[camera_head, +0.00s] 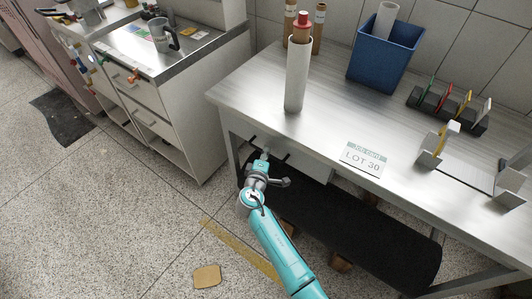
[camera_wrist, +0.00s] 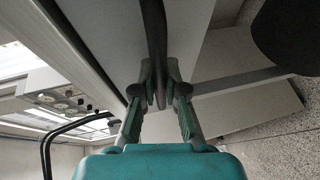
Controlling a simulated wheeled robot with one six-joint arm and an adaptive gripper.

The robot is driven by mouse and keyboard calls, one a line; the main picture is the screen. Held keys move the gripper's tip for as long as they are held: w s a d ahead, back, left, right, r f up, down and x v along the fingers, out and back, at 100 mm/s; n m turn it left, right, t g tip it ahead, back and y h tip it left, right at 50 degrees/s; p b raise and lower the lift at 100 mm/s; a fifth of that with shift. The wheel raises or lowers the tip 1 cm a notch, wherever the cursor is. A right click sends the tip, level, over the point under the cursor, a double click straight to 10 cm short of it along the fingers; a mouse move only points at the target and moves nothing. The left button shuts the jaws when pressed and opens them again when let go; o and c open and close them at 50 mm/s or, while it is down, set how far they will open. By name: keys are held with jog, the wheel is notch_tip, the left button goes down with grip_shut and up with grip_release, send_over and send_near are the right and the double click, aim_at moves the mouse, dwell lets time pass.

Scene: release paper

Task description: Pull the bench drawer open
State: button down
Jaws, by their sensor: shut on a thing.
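The bench drawer (camera_head: 312,165) is a pale front under the near edge of the steel-topped bench (camera_head: 235,100). Short dark parts of its handle (camera_head: 285,157) show on either side of my gripper (camera_head: 263,157). In the wrist view the handle is a dark bar (camera_wrist: 153,30) running down between the fingers of my gripper (camera_wrist: 160,88), which is shut on it. The pale drawer front (camera_wrist: 105,35) lies behind the bar. My gripper hides the middle of the handle in the head view. I cannot tell how far out the drawer stands.
A long black roll (camera_head: 370,235) lies under the bench. A card reading LOT 30 (camera_head: 364,160), a white paper roll (camera_head: 298,75) and a blue bin (camera_head: 385,55) are on top. A tan piece (camera_head: 207,276) lies on the otherwise fairly clear floor at the left.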

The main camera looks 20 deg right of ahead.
jog(key=s+a, duration=0.8)
jog(key=a, duration=0.2)
jog(key=s+a, duration=0.7)
jog(key=a, duration=0.4)
jog(key=shift+s+a, duration=0.3)
jog(key=shift+s, duration=0.05)
jog(key=c, duration=1.2)
grip_release()
jog(key=v, duration=1.2)
